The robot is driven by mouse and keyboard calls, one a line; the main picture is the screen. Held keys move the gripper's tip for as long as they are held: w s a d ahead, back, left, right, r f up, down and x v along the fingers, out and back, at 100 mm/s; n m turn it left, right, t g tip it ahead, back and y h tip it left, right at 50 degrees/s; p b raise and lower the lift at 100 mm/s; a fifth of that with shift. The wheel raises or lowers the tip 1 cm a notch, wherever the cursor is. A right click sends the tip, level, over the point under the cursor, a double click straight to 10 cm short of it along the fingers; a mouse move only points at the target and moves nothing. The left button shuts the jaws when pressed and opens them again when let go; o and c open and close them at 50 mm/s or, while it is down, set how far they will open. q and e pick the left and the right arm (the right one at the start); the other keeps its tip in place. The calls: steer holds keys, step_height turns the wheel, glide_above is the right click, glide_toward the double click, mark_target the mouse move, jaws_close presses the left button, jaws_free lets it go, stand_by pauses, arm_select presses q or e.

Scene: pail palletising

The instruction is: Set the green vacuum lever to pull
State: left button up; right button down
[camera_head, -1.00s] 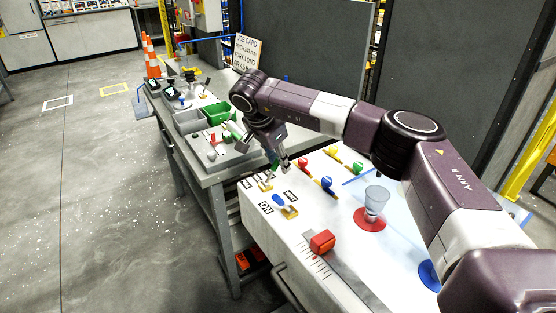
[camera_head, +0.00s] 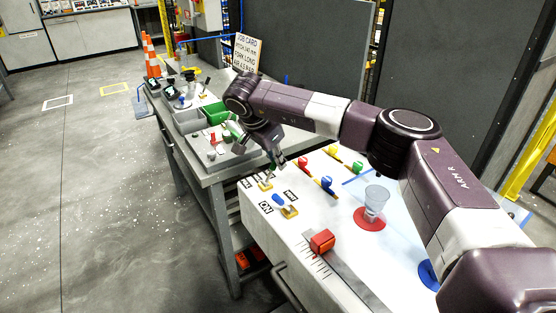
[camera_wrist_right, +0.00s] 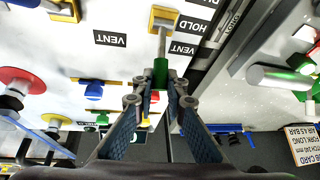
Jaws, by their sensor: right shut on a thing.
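The green vacuum lever shows in the right wrist view as a green grip (camera_wrist_right: 160,73) on a pale metal rod, rising from a yellow base (camera_wrist_right: 163,16). In the head view its yellow base (camera_head: 265,185) sits on the white panel top, near the left edge. Labels reading HOLD (camera_wrist_right: 198,26) and VENT (camera_wrist_right: 184,48) lie beside it. My right gripper (camera_head: 274,166) is shut on the green grip, with its fingers on both sides of it in the wrist view (camera_wrist_right: 158,92). The grip is mostly hidden in the head view. My left gripper is not in view.
A blue lever (camera_head: 278,199) on a yellow base stands close by. Red, blue, yellow and green knobs line the panel behind. A red block (camera_head: 322,241) sits near the front, and a clear cup (camera_head: 376,198) stands on a red disc (camera_head: 369,224).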

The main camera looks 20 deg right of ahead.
steer(key=shift+s+a+r+h, duration=0.1)
steer(key=shift+a+r+h, duration=0.1)
steer(key=shift+a+h, duration=0.35)
steer(key=shift+a+r+h, duration=0.2)
steer(key=shift+a+h, duration=0.2)
steer(key=shift+h, duration=0.25)
steer(key=shift+s+a+r+n+t+h+b, duration=0.15)
steer(key=shift+a+t+h+b, duration=0.15)
steer(key=shift+a+h, duration=0.5)
steer(key=shift+a+n+t+h+b, duration=0.15)
steer(key=shift+a+t+h+b, duration=0.2)
steer(key=shift+h, duration=0.75)
steer(key=shift+a, duration=0.1)
steer(key=c, duration=1.9)
jaws_free()
steer(key=shift+c, duration=0.2)
steer(key=v, duration=1.2)
